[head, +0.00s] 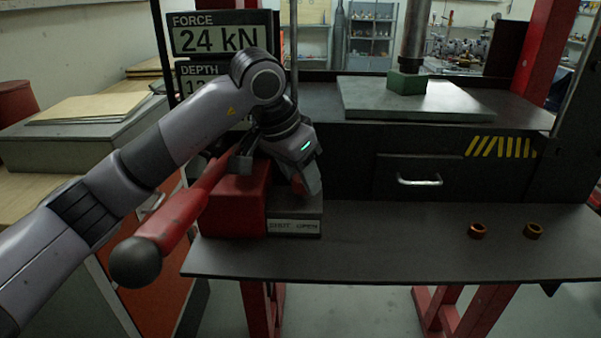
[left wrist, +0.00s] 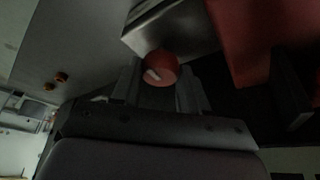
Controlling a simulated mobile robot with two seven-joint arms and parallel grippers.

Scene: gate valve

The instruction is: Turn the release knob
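The release knob (left wrist: 160,68) is round and red with a white mark. In the left wrist view it sits between the two grey fingers of my left gripper (left wrist: 158,92), whose inner faces lie close against its sides. In the head view my left gripper (head: 305,180) points down at the grey block (head: 303,222) labelled "SHUT OPEN"; the gripper hides most of the knob there. My right gripper is not in view.
A red housing (head: 232,212) and a red lever (head: 185,215) with a black ball end stand left of the block. Two bronze rings (head: 478,231) (head: 533,231) lie on the shelf (head: 400,245) at right. A display (head: 223,37) reads 24 kN.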

